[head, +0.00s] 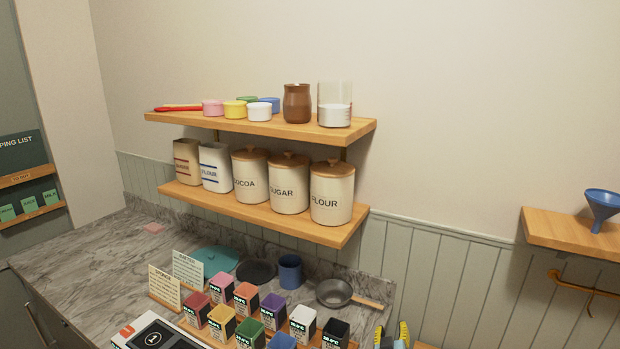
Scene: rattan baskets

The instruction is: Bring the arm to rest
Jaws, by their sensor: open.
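My gripper (391,328) shows only in part at the bottom edge of the head view, right of centre. Two yellow-and-dark finger-like parts stand apart there, and I see nothing held between them. The rest of the gripper and the arm lie below the frame. It is in front of the wall panelling, just right of the dark pan (333,292) with a wooden handle. I cannot tell how far it is from the counter.
Several coloured blocks (245,297) with labels stand on the marble counter (85,262). Two wooden shelves (270,125) above hold canisters (289,185), jars and small pots. A blue funnel (601,205) sits on a right-hand shelf (548,228). The wall between is bare.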

